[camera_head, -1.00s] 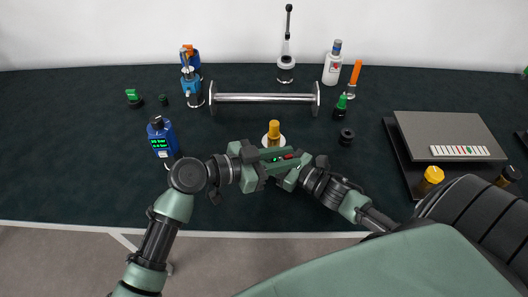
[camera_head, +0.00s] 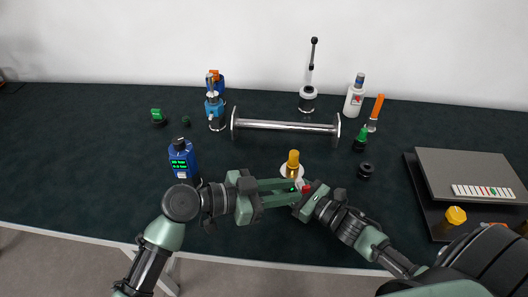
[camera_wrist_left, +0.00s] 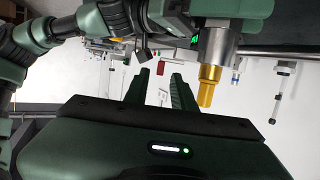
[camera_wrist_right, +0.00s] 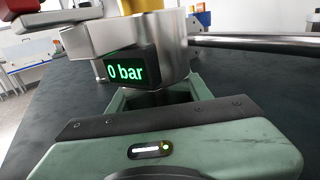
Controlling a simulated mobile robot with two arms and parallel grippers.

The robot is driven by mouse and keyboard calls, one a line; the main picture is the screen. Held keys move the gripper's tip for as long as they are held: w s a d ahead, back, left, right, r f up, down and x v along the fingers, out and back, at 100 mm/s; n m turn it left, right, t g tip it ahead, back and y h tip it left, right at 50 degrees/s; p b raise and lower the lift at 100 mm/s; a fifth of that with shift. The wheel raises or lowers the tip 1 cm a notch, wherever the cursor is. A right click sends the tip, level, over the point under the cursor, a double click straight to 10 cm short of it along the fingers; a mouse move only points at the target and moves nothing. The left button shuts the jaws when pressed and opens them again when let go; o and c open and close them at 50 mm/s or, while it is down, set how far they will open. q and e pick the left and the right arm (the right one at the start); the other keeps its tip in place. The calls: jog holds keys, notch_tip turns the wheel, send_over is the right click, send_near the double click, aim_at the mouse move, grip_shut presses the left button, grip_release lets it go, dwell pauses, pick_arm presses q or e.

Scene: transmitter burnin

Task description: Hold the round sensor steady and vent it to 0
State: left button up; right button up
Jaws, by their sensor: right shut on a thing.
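The round sensor (camera_wrist_right: 152,50) is a silver body with a dark display reading "0 bar" in the right wrist view. A gold cylinder (camera_wrist_left: 208,85) sits on its silver body in the left wrist view, and the gold top (camera_head: 293,160) shows in the head view. My right gripper (camera_head: 303,201) is shut on the sensor's lower part. A red part (camera_head: 307,187) shows beside that gripper. My left gripper (camera_head: 285,191) is open and empty, its fingers apart and pointing toward the sensor. The left wrist view shows nothing between its fingers (camera_wrist_left: 160,88).
A metal bar with end discs (camera_head: 285,126) lies behind the sensor. A grey box (camera_head: 465,172) is far right.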

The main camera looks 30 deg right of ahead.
jog(key=o, duration=1.4)
